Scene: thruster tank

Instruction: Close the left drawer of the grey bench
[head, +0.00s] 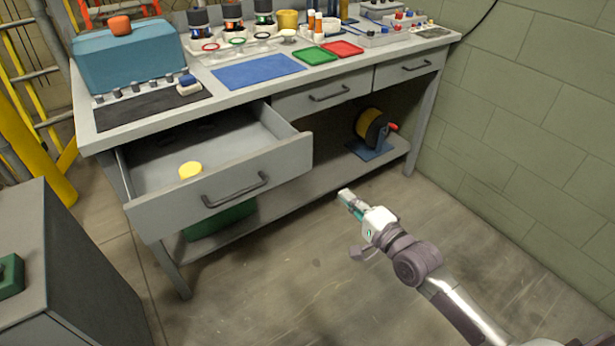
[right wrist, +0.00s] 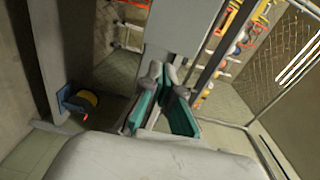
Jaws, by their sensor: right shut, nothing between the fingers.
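The left drawer (head: 225,190) of the grey bench (head: 110,132) is pulled far out in the head view. Its front has a dark bar handle (head: 235,190) and its inside shows. A yellow round object (head: 190,170) lies in it. My right gripper (head: 346,197) is shut and empty, to the right of the drawer front and apart from it, over the floor. Its green-padded fingers also show in the right wrist view (right wrist: 166,85), with a grey surface beyond them that I cannot identify for sure. My left gripper is not in view.
The bench's middle drawer (head: 325,95) and right drawer (head: 410,66) are shut. A cable reel (head: 372,130) stands on the lower shelf (head: 330,172). A blue toolbox (head: 130,58) stands on the bench top. A grey cabinet (head: 70,265) is at the lower left. Floor before the bench is clear.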

